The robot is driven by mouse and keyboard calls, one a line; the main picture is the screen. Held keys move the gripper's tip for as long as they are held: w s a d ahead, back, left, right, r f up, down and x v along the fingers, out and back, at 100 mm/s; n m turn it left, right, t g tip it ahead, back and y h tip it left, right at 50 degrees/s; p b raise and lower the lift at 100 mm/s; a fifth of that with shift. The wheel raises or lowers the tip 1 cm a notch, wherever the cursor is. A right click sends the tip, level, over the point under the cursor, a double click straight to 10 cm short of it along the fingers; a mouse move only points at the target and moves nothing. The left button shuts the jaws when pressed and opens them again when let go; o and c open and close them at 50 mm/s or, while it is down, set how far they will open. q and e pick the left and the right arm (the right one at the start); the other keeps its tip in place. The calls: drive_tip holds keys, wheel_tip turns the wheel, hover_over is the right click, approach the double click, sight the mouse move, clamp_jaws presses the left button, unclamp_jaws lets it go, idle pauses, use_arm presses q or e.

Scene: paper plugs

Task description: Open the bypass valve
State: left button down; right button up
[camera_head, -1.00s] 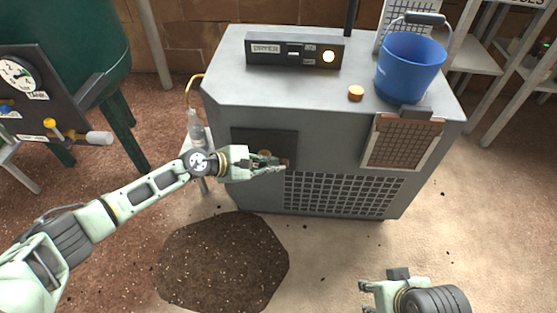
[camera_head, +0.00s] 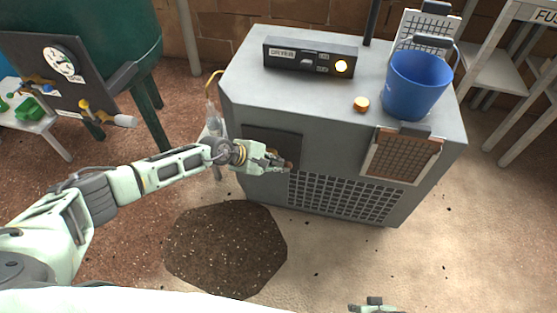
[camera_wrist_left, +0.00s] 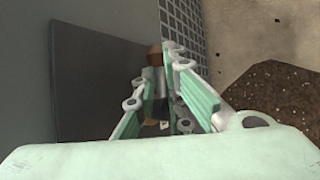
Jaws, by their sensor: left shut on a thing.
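My left gripper (camera_head: 278,163) is at the dark panel (camera_head: 270,137) on the front of the grey dryer cabinet (camera_head: 330,121). It is shut on a small valve handle with a brown tip (camera_wrist_left: 154,55), which shows between the fingers in the left wrist view. The fingers hide most of the handle, so its angle is hard to tell, and no label on it is readable. Only a small part of my right gripper (camera_head: 375,305) shows at the bottom edge of the head view, away from the cabinet.
A blue bucket (camera_head: 416,88), an orange button (camera_head: 361,104) and a black control box (camera_head: 309,58) are on the cabinet top. A brown filter panel (camera_head: 403,156) is on its front. Dark soil (camera_head: 225,250) lies below my left arm. A gauge board (camera_head: 75,75) stands at left.

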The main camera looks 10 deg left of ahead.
use_arm(q)
drive_tip(key=shift+w+d+r+p, duration=0.2)
drive_tip(key=shift+d+p, duration=0.1)
drive_tip(key=shift+d, duration=0.15)
use_arm(e)
drive_tip(key=shift+s+d+f, duration=0.2)
drive_tip(key=shift+s+f, duration=0.3)
drive_tip(key=shift+f, duration=0.3)
drive_tip(key=shift+s+d+f, duration=0.15)
drive_tip(key=shift+s+f, duration=0.3)
drive_tip(key=shift+f, duration=0.3)
use_arm(q)
drive_tip(key=shift+s, duration=0.1)
drive_tip(key=c, duration=2)
unclamp_jaws()
drive_tip(key=shift+f, duration=0.1)
drive_tip(key=shift+c, duration=0.2)
drive_tip(key=shift+o, duration=1.1)
drive_tip(key=shift+w+d+f, duration=0.15)
drive_tip(key=shift+w+f, duration=0.05)
use_arm(e)
drive_tip(key=shift+d, duration=0.15)
use_arm(q)
drive_tip(key=shift+s, duration=0.1)
